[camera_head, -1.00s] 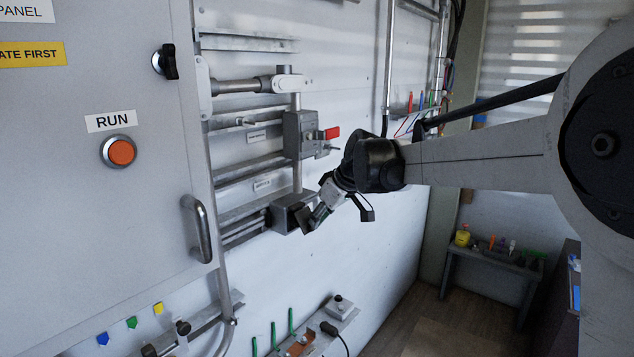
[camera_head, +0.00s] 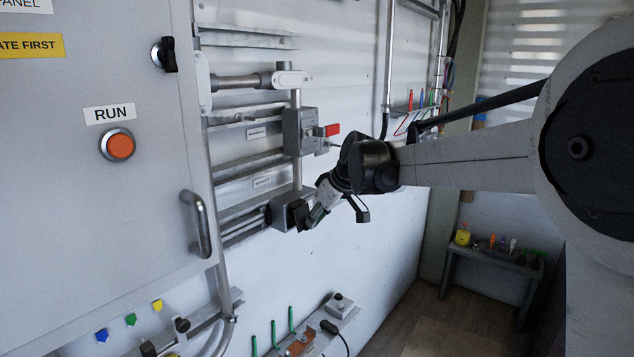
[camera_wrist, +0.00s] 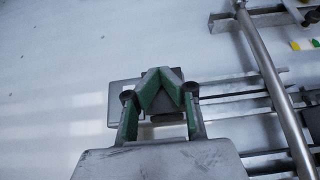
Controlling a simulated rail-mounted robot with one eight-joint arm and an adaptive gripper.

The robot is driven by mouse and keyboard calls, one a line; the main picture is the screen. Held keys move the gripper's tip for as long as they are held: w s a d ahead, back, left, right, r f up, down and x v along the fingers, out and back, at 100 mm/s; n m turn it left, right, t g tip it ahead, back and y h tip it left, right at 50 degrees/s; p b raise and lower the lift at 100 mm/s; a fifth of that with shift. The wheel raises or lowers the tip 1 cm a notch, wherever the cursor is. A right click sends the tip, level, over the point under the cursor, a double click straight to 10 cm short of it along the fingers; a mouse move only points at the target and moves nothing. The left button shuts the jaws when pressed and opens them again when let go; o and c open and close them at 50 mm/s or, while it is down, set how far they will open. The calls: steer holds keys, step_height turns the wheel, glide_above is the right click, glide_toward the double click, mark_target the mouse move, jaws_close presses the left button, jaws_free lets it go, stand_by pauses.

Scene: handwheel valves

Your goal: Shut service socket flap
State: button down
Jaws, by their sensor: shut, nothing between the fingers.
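The service socket is a grey box (camera_head: 280,217) low on the wall rails in the head view. Its dark flap (camera_head: 298,212) is on the side facing my gripper. My gripper (camera_head: 311,221) is right at the flap, with its fingers shut and empty. In the wrist view the green fingertips (camera_wrist: 161,75) meet in front of the dark flap (camera_wrist: 165,101), and the grey box (camera_wrist: 122,93) shows behind it. The fingers cover part of the flap. I cannot tell whether they touch it or whether the flap is fully closed.
A grey box with a red handle (camera_head: 332,130) is on the wall above the socket. A cabinet door with a bar handle (camera_head: 198,224) stands to the left. A shelf with green rods (camera_head: 291,320) is below. A vertical pipe (camera_wrist: 272,85) crosses the wrist view's right side.

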steer(key=shift+r, duration=0.15)
steer(key=r, duration=0.1)
steer(key=r+p, duration=0.2)
steer(key=shift+s+d+r, duration=0.3)
steer(key=shift+d, duration=0.05)
steer(key=v, duration=1.2)
steer(key=s+d+f+m+t+h+b, duration=0.1)
steer(key=s+d+f+m+b, duration=0.1)
steer(key=s+d+f, duration=0.3)
steer(key=s+d+f+m+t+h+b, duration=0.1)
steer(key=s+d+f+m+h+b, duration=0.1)
steer(key=s+f, duration=0.9)
steer(key=s+d+f+m+t+h+b, duration=0.1)
steer(key=s+d+f+m, duration=0.5)
steer(key=s, duration=1.1)
step_height(320, 180, down, 3)
steer(key=shift+s+d+r+h+b, duration=0.2)
steer(key=shift+d+h+b, duration=0.4)
steer(key=shift+d+b, duration=0.5)
steer(key=shift+a, duration=0.15)
